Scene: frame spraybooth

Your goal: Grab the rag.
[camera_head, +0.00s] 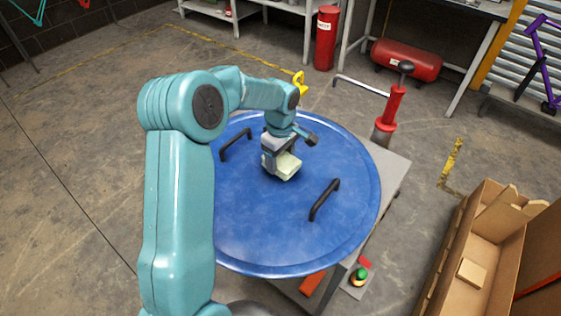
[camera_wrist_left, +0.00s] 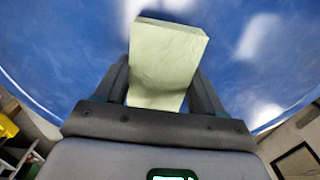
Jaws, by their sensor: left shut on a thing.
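The rag is a pale yellow-green folded block (camera_head: 287,167) over the middle of the round blue lid (camera_head: 250,220). My left gripper (camera_head: 279,166) reaches down over it from the left. In the left wrist view the rag (camera_wrist_left: 165,60) sits between the two dark fingers of my left gripper (camera_wrist_left: 165,85), which are shut on it. The blue surface (camera_wrist_left: 70,50) fills the background there. I cannot tell whether the rag touches the lid. My right gripper is in neither view.
Two black handles (camera_head: 324,199) (camera_head: 236,143) stand up from the lid. A red pump-like tool (camera_head: 393,103) stands at the back right corner of the table. An open cardboard box (camera_head: 485,245) is at the right.

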